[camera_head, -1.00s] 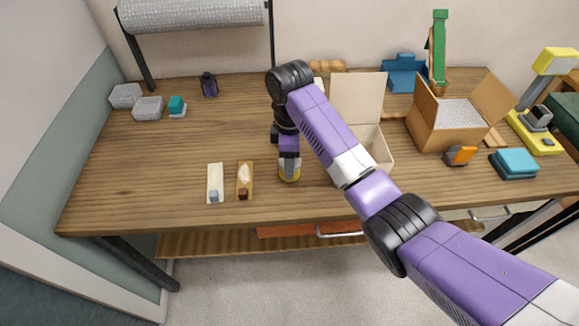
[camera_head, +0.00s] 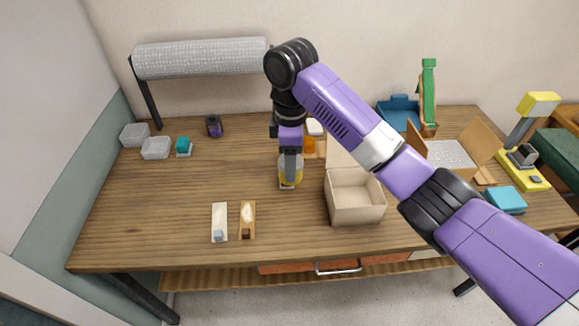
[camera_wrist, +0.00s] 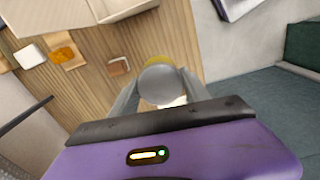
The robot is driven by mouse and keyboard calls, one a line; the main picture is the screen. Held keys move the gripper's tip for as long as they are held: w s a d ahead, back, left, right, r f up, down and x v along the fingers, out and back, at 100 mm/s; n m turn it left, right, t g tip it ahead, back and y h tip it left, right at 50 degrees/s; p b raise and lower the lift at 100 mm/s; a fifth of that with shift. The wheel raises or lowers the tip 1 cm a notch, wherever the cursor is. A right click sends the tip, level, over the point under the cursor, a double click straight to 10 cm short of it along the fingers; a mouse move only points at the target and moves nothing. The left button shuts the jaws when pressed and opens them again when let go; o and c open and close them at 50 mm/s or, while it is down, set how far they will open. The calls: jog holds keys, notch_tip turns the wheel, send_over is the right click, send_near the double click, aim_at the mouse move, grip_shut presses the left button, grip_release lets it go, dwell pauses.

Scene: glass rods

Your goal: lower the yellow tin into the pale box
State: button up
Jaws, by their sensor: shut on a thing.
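The yellow tin (camera_head: 290,174) is in my gripper (camera_head: 290,167), left of the pale box (camera_head: 356,210). It looks upright and raised a little off the table. In the wrist view, my gripper (camera_wrist: 160,88) has a finger on each side of the tin (camera_wrist: 159,80), whose round grey top faces the camera with yellow at its far edge. The pale box stands open and its inside looks empty. My arm passes over its raised lid and hides part of it. The pale box also shows at the wrist view's upper left (camera_wrist: 48,14).
A small light-topped square (camera_wrist: 118,66) lies on the table near the tin. Two narrow trays (camera_head: 219,222) with small items lie at the front left. A brown carton (camera_head: 452,153) stands beyond my arm at the right.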

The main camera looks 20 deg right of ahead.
jog(key=shift+d+r, duration=0.25)
jog(key=shift+d, duration=0.2)
jog(key=s+d+f+b, duration=0.1)
jog(key=d+f, duration=0.1)
jog(key=d, duration=0.7)
jog(key=s+d+f+b, duration=0.1)
jog(key=d+f, duration=0.2)
jog(key=d, duration=0.7)
jog(key=shift+s+f, duration=0.3)
jog(key=shift+s, duration=0.1)
jog(key=shift+a+b, duration=0.1)
jog(key=shift+b, duration=0.2)
notch_tip(320, 180, down, 9)
jog(key=b, duration=0.3)
jog(key=shift+f+b, duration=0.15)
jog(key=shift+b, duration=0.2)
dwell(0.4)
jog(key=shift+f+b, duration=0.95)
jog(key=shift+f, duration=1.1)
dwell(1.4)
